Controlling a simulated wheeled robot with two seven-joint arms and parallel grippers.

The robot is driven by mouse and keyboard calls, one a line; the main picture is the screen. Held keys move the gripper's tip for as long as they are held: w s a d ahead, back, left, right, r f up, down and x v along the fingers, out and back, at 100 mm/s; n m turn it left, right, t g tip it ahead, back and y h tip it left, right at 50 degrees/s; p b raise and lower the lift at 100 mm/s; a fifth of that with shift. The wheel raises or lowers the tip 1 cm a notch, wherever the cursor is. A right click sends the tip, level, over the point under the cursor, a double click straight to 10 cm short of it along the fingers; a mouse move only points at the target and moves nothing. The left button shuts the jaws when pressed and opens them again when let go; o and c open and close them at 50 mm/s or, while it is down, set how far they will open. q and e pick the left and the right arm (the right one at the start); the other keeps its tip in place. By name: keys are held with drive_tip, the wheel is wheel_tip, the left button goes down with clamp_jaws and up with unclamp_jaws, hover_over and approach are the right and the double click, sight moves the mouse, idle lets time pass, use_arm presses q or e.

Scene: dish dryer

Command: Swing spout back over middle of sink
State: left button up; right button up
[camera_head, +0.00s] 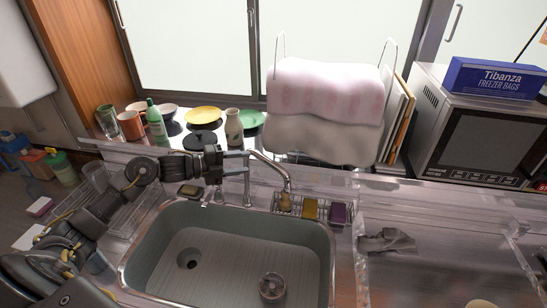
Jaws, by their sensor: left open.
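The metal faucet spout (270,163) rises behind the sink (325,235) and arches to the right. Its brownish tip (287,200) hangs near the sink's back right edge, in front of the sponge rack. My left arm comes in from the left. Its gripper (243,166) is open and empty at the back of the sink, close to the left of the spout's arch. I cannot tell whether a finger touches the spout. The gripper partly covers the faucet's left side. My right gripper is not in view.
A wire rack (290,205) holds a yellow sponge (310,208) and a purple sponge (338,213). Dishes, a green bottle (156,122) and a white vase (233,127) stand on the sill behind. A towel-covered dish rack (325,95) stands behind the faucet. The sink's basin is mostly clear.

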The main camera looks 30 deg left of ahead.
sight(262, 161)
use_arm(q)
drive_tip(key=x, duration=0.1)
drive_tip(key=p+x, duration=0.1)
drive_tip(key=shift+w+d+r, duration=0.25)
drive_tip(key=shift+d, duration=0.05)
drive_tip(key=p+x, duration=0.1)
drive_tip(key=x, duration=0.2)
drive_tip(key=p+x, duration=0.1)
drive_tip(key=x, duration=0.2)
drive_tip(key=shift+f+p, duration=0.25)
drive_tip(key=shift+p, duration=0.1)
drive_tip(key=shift+w+d, duration=0.2)
drive_tip(key=shift+w, duration=0.05)
drive_tip(key=shift+w+d+f, duration=0.1)
drive_tip(key=shift+f, duration=0.05)
drive_tip(key=shift+w+f, duration=0.1)
drive_tip(key=c, duration=0.8)
clamp_jaws()
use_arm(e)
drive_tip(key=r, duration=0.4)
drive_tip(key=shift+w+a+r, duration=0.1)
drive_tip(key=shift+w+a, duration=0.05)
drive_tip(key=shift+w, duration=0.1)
